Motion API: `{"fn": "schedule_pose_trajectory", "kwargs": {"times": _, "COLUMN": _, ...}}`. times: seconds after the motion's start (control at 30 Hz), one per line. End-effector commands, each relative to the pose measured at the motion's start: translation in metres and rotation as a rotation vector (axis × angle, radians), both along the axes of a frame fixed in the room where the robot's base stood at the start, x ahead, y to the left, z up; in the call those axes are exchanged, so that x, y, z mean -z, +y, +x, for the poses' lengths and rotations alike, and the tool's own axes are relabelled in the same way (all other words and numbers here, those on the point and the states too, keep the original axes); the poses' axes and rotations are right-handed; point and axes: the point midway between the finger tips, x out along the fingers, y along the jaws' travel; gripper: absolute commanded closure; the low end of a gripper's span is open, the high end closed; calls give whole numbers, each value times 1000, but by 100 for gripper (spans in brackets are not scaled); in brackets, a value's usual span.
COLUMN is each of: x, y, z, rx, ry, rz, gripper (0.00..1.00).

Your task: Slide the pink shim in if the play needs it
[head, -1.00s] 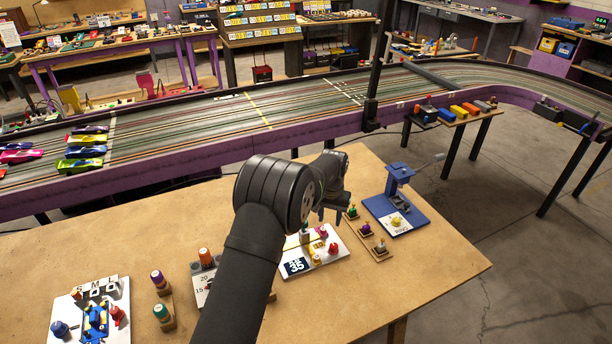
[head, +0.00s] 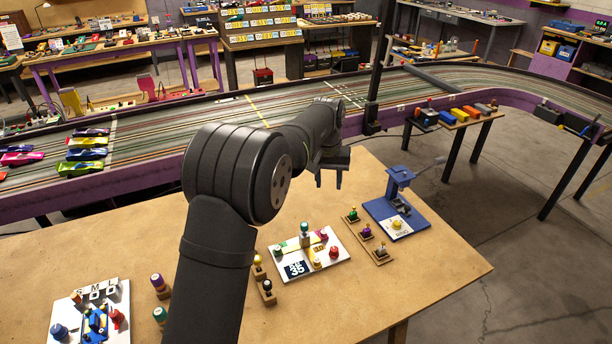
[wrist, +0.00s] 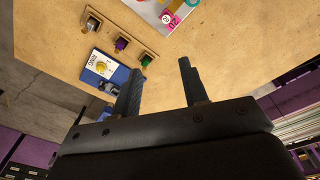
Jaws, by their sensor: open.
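A white board (head: 289,249) marked 35 lies on the wooden table. A small pink-topped piece (head: 322,236), which looks like the pink shim, is at its far right part. The pink piece also shows at the top of the wrist view (wrist: 171,19). A teal-topped piece (head: 304,229), a yellow one (head: 317,263) and a red one (head: 333,251) stand on the same board. My gripper (head: 330,181) is open and empty, raised beyond the board toward the track. In the wrist view its two fingers (wrist: 161,70) are apart with only tabletop between them.
A blue press (head: 398,190) stands on a blue base at the right, beside a row of knobbed pieces on wooden blocks (head: 367,231). A white board with a blue fixture (head: 95,318) is at front left. The purple-sided track (head: 240,145) runs behind the table.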

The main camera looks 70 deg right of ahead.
Motion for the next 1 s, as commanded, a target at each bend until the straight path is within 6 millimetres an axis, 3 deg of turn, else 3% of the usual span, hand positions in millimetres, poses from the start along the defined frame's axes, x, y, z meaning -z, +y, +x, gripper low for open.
{"fn": "schedule_pose_trajectory", "kwargs": {"times": 0.6, "x": -58, "y": 60, "z": 17, "rx": -380, "ry": 119, "rz": -158, "gripper": 60}}
{"fn": "schedule_pose_trajectory", "kwargs": {"times": 1.0, "x": -80, "y": 99, "z": 24, "rx": -591, "ry": 198, "rz": -235, "gripper": 60}}
